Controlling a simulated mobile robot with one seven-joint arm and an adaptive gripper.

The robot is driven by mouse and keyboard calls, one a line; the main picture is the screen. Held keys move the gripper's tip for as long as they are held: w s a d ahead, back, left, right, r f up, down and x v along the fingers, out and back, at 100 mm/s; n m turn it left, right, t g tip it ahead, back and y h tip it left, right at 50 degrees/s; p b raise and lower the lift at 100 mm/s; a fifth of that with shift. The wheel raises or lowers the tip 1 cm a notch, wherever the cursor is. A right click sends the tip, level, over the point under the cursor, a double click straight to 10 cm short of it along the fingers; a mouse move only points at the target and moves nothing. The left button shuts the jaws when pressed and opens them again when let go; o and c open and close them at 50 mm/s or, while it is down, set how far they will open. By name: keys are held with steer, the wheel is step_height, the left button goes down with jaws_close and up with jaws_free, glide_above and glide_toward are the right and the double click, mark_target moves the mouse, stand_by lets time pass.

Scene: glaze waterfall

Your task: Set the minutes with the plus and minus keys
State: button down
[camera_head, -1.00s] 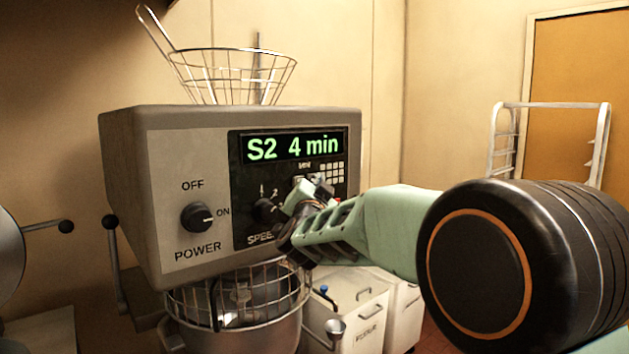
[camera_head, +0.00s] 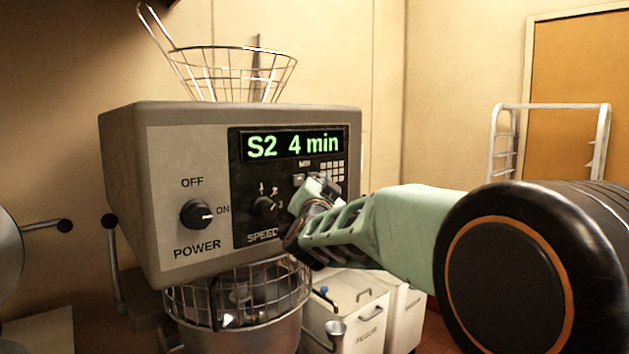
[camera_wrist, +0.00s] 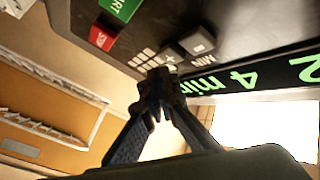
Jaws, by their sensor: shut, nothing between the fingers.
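The mixer's control panel shows a lit green display (camera_head: 293,145) reading "S2 4 min". Under it, by the MIN label, the left minutes key (camera_head: 298,180) shows just left of my gripper (camera_head: 322,186). In the wrist view my gripper (camera_wrist: 160,74) is shut and empty, with its tips right at the plus key (camera_wrist: 172,61), which they partly cover. I cannot tell whether they touch it. The other minutes key (camera_wrist: 198,42) stands clear beside it. The display (camera_wrist: 240,80) also shows there, upside down.
The speed knob (camera_head: 264,207) is left of my gripper, and the power knob (camera_head: 197,214) points to ON. A keypad (camera_head: 333,171) is close by. Green (camera_wrist: 122,8) and red (camera_wrist: 102,38) keys show in the wrist view. A wire guard (camera_head: 235,290) and bowl are below.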

steer(key=s+d+b, duration=0.1)
steer(key=s, duration=0.1)
steer(key=s+d+b, duration=0.2)
stand_by(0.4)
stand_by(0.4)
